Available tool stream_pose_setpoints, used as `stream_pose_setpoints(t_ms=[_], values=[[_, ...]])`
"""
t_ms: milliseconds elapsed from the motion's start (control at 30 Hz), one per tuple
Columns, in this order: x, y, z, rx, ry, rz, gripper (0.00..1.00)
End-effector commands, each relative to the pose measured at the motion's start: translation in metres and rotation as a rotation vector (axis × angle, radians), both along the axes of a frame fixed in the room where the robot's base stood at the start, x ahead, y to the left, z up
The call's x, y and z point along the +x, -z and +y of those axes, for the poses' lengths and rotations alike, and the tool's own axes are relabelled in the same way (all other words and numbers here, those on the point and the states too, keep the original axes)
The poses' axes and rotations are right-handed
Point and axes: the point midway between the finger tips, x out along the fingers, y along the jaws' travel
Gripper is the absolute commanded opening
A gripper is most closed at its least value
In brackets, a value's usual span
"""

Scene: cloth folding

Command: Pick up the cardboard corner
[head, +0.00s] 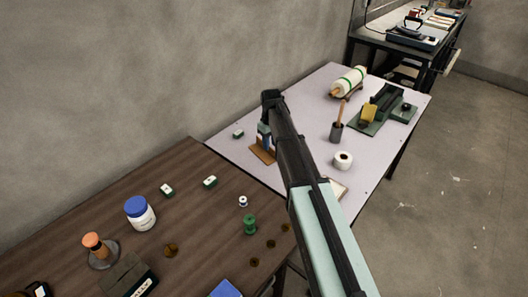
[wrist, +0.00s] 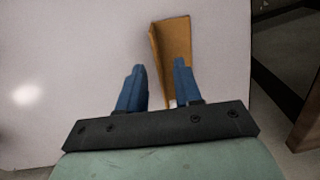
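The cardboard corner (wrist: 176,42) is a brown, L-shaped folded piece standing on the pale table. In the wrist view it lies just beyond my gripper (wrist: 158,84), mostly past the right finger. The two blue fingers are apart, with pale table showing between them. The right finger overlaps the lower part of the cardboard in the picture; I cannot tell whether they touch. In the head view the cardboard corner (head: 262,153) shows low beside my gripper (head: 264,136), which is partly hidden by my arm.
The pale table (head: 300,95) also carries a white tape roll (head: 343,160), a dark cup with a brush (head: 337,132), a green-based tool (head: 385,108) and a wrapped roll (head: 348,82). A brown table (head: 200,230) with jars and spools adjoins it at the front left.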

Motion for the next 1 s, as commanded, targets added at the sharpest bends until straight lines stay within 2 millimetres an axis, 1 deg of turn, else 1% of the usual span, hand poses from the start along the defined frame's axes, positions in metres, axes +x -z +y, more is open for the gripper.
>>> stream_pose_setpoints(t_ms=[100, 300, 400, 567, 667, 933, 1000], values=[[0.0, 0.016, -0.002, 0.0, 0.0, 0.002, 0.34], [0.001, 0.039, -0.003, 0.0, 0.001, 0.002, 0.34], [0.001, 0.043, -0.003, 0.0, 0.001, 0.001, 0.34], [0.001, 0.043, -0.003, 0.0, 0.001, 0.0, 0.34], [0.001, 0.042, -0.003, 0.0, 0.001, 0.0, 0.26], [0.001, 0.042, -0.003, 0.0, 0.001, 0.0, 0.01], [0.001, 0.042, -0.003, 0.0, 0.001, 0.0, 0.0]])
